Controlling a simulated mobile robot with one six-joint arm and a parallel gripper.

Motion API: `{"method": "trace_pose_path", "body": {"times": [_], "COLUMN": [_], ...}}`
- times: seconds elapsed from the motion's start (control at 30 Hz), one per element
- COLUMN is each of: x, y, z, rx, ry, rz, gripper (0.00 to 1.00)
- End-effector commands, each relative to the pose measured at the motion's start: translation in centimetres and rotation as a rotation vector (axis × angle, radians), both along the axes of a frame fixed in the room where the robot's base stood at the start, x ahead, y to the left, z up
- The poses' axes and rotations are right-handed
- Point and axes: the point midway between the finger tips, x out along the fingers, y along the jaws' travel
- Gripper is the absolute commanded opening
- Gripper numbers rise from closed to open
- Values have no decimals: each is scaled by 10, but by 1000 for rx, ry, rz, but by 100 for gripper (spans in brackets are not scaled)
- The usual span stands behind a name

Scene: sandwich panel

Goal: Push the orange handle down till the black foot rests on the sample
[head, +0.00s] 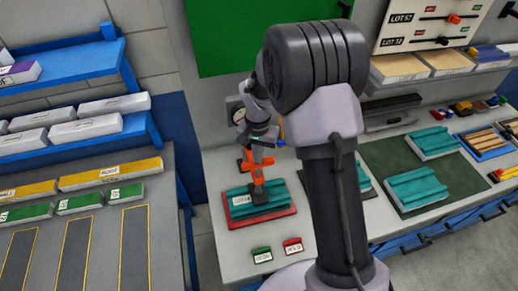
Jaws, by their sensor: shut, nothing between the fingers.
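My gripper (262,141) is at the end of the arm in the head view, left of centre, and is shut and empty. Just below it is the orange handle (262,162); the gripper is close above it, and I cannot tell whether they touch. Orange parts (257,178) reach down from there to the black foot (260,196). The foot is over the teal ribbed sample (238,199), which has a white label and lies on a red base (245,220). Whether the foot touches the sample is too small to tell.
More teal panels (434,142) lie on a dark green mat (395,156) at the right. Blue shelves (80,75) are at the left. My arm hides part of the bench.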

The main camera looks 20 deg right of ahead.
Motion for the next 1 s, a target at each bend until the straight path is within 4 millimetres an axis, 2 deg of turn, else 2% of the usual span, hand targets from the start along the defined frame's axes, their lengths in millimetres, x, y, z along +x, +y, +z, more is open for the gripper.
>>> {"method": "trace_pose_path", "body": {"times": [0.23, 0.7, 1.0], "x": [-1, 0, 0], "y": [0, 0, 0], "z": [7, 60, 60], "rx": [0, 0, 1], "ry": [1, 0, 1], "rz": [0, -1, 0], "gripper": [0, 0, 0]}}
